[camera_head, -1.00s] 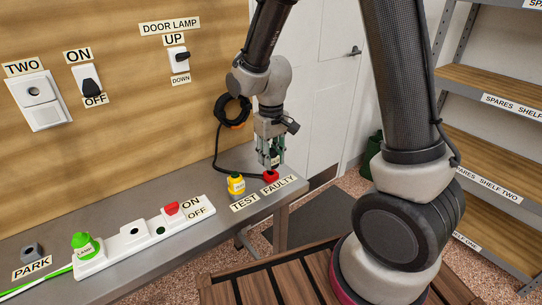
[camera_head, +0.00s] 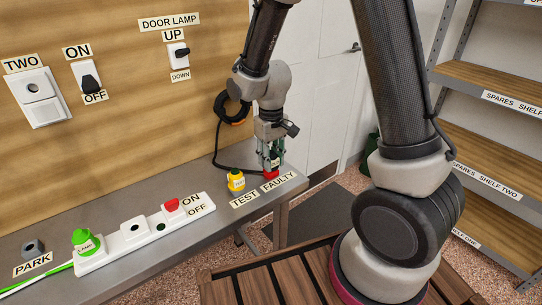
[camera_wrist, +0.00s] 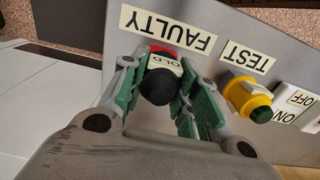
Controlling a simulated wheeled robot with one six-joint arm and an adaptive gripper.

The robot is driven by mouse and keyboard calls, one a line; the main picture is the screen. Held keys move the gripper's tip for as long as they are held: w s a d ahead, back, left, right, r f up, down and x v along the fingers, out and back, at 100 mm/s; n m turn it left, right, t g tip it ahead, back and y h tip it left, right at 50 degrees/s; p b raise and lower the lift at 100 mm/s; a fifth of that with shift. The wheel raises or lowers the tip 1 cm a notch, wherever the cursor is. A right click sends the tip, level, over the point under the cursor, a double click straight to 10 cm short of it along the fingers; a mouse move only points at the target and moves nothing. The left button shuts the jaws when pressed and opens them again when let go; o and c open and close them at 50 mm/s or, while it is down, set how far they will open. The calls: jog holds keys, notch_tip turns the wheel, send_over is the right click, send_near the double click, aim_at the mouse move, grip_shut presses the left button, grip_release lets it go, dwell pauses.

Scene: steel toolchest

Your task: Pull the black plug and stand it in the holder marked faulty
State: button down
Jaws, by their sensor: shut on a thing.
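My gripper (camera_head: 271,163) is at the right end of the steel bench, fingers pointing down. In the wrist view my gripper (camera_wrist: 163,95) is shut on the black plug (camera_wrist: 158,87), whose tag seems to read OLD. The plug is at the red holder (camera_head: 271,174) behind the FAULTY label (camera_head: 278,183); the holder's red edge also shows in the wrist view (camera_wrist: 168,53). The fingers hide much of the plug, and I cannot tell if it is fully seated. A black cable runs from the plug toward the wall.
A yellow TEST holder (camera_head: 236,180) stands just left of the red one. A white power strip (camera_head: 133,233) with a green LAMP plug (camera_head: 85,241) and a red switch (camera_head: 171,205) lies further left. A coiled black cable (camera_head: 228,106) hangs at the wall.

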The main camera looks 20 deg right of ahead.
aim_at(271, 151)
jog(key=shift+f, duration=0.45)
jog(key=c, duration=1)
grip_release()
notch_tip(271, 151, up, 12)
jog(key=s+d+r+m+t, duration=0.1)
jog(key=s+d+r+t, duration=0.1)
jog(key=s+d+r, duration=0.4)
jog(key=s+d+r+m+t, duration=0.2)
jog(key=s+d+r, duration=0.4)
jog(key=s+d, duration=0.3)
jog(key=s, duration=0.4)
jog(key=shift+r+m, duration=0.3)
